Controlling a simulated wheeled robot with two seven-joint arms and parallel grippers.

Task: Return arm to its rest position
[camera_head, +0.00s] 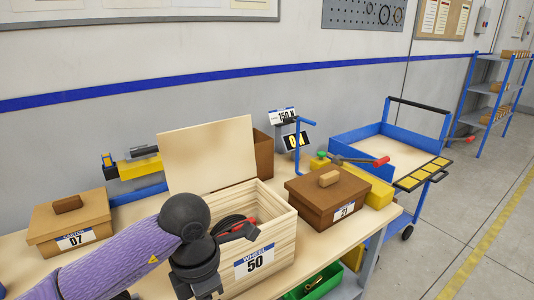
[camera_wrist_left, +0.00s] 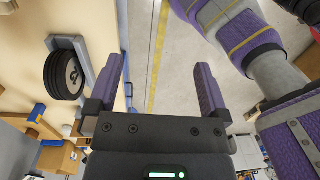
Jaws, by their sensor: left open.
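My left arm comes in from the left in the head view, with its dark wrist in front of the open wooden box labelled WHEEL 50 (camera_head: 278,238). A black wheel with a grey hub (camera_wrist_left: 63,75) shows left of the fingers, beside a grey bracket (camera_wrist_left: 85,60), apart from the gripper.
A closed carton 07 (camera_head: 70,222) is at the left and a brown lidded box 21 (camera_head: 326,198) at the right. A green bin (camera_head: 316,284) sits at the front edge. A blue cart (camera_head: 385,150) stands beyond the table; open floor lies right.

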